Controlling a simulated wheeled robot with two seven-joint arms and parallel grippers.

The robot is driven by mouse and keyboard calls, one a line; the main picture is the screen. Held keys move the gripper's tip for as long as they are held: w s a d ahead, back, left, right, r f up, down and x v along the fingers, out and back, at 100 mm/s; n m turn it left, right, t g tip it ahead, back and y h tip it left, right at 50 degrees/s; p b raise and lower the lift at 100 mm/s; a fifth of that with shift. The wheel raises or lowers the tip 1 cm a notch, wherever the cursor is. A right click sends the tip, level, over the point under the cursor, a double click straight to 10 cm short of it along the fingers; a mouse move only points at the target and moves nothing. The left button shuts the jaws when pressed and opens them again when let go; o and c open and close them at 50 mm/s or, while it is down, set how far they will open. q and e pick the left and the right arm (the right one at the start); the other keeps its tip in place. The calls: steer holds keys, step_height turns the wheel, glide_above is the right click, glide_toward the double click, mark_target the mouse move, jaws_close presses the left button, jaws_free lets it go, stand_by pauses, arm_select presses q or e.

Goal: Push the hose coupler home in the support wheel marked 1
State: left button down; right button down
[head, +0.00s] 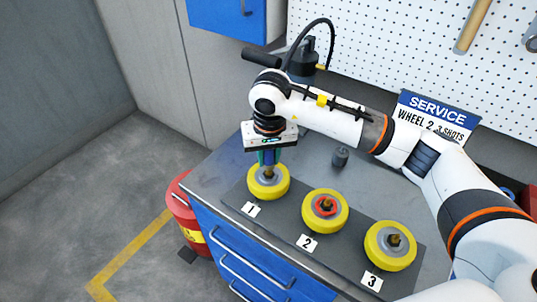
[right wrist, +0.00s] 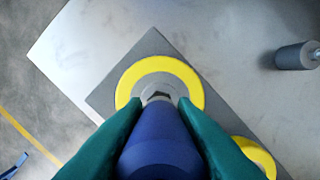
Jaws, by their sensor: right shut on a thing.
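The support wheel marked 1 is a yellow wheel (head: 282,184) with a grey hub, lying flat at the left end of a dark mat. My right gripper (head: 268,160) points straight down over its hub. In the right wrist view its green fingers (right wrist: 160,125) are shut on the blue hose coupler (right wrist: 160,150). The coupler's metal nose meets the middle of the yellow wheel (right wrist: 128,80). I cannot tell how deep it sits, as the coupler and fingers hide most of the hub. My left gripper is out of view.
Wheel 2 (head: 343,216), with a red ring on its hub, and wheel 3 (head: 374,252) stand to the right on the mat. A small dark cylinder (head: 340,157) stands behind. A sign (head: 437,115) reads "SERVICE WHEEL 2, 3 SHOTS". A red bin (head: 184,207) stands beside the bench.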

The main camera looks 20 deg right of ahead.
mark_target(270, 151)
steer(key=shift+f+b, duration=0.8)
steer(key=shift+f, duration=0.15)
steer(key=c, duration=1.1)
jaws_free()
steer(key=r, duration=0.4)
steer(key=s+r+b, duration=0.1)
steer(key=r, duration=0.3)
steer(key=r+b, duration=0.1)
steer(key=r, duration=0.3)
steer(key=shift+s, duration=0.2)
